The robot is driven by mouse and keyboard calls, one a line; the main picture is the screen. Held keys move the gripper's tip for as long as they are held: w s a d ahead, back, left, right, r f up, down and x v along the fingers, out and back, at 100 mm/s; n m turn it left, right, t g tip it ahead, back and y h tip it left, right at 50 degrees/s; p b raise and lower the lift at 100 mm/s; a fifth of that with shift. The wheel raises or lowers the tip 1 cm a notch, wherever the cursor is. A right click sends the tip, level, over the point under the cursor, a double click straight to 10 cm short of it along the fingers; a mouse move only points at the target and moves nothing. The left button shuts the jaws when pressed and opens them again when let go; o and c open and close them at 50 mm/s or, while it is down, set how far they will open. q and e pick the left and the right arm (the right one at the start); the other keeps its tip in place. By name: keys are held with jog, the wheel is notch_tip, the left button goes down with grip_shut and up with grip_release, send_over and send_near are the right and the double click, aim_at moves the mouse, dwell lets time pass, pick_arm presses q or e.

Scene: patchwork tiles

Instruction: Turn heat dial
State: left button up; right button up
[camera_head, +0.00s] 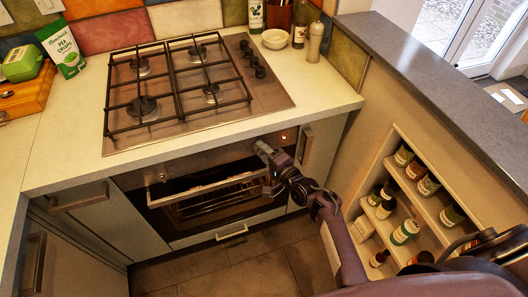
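The oven (215,200) is under the counter, with a dark front panel below the cooktop. One round dial (163,177) shows at the panel's left end. A small bright spot (283,137) shows near the right end, beside my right gripper. My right gripper (264,152) is in front of the panel's right part, close to it; I cannot tell whether it touches anything. Its fingertips are small and partly merge with the oven front, so its opening is unclear. Several dark cooktop knobs (254,62) stand right of the burners. My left gripper is not in view.
The gas cooktop (270,97) has black grates. Right of my arm, an open shelf (397,165) holds several jars below a grey ledge (420,75). The floor (240,275) before the oven is clear.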

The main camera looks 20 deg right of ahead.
jog(key=shift+o, duration=1.4)
jog(key=v, duration=0.7)
jog(key=shift+s, duration=0.35)
jog(key=shift+d, duration=0.1)
